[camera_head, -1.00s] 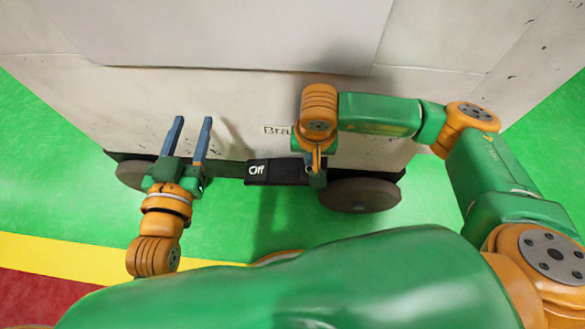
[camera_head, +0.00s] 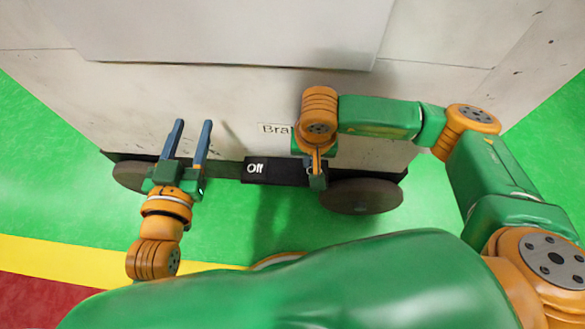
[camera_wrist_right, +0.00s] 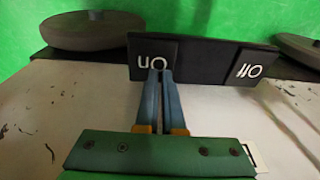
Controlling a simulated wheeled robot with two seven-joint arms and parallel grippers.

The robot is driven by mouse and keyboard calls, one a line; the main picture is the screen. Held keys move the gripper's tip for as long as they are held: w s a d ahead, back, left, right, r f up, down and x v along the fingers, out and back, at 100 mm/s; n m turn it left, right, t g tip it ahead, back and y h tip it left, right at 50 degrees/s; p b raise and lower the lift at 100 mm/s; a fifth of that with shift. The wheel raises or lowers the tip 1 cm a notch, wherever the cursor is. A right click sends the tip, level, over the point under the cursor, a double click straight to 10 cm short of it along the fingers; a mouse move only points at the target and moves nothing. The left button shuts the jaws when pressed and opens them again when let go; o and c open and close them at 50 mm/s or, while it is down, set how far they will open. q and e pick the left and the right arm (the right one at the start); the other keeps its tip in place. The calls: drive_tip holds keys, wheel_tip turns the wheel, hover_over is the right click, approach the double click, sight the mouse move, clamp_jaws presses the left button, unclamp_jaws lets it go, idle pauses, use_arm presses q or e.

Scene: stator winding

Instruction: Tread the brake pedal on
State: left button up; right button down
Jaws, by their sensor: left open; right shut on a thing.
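The brake pedal (camera_head: 270,170) is a black bar at the foot of the pale cabinet. Its "Off" end faces up at the left in the head view. In the right wrist view the pedal (camera_wrist_right: 208,58) shows "On" at the left and "Off" at the right, both upside down. My right gripper (camera_wrist_right: 160,75) is shut, its blue fingers together at the lower edge of the "On" half. In the head view the right gripper (camera_head: 317,183) hides that half. My left gripper (camera_head: 193,124) is open and empty, in front of the cabinet left of the pedal.
The cabinet (camera_head: 220,105) fills the far side, with a partly hidden "Bra…" label (camera_head: 274,129) above the pedal. Green floor (camera_head: 240,225) is clear in front; a yellow stripe (camera_head: 45,256) lies at lower left.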

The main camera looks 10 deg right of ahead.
drive_tip(key=shift+f, duration=0.25)
wheel_tip(320, 180, up, 7)
drive_tip(key=p, duration=0.4)
drive_tip(key=shift+r, duration=0.2)
drive_tip(key=shift+f, duration=0.15)
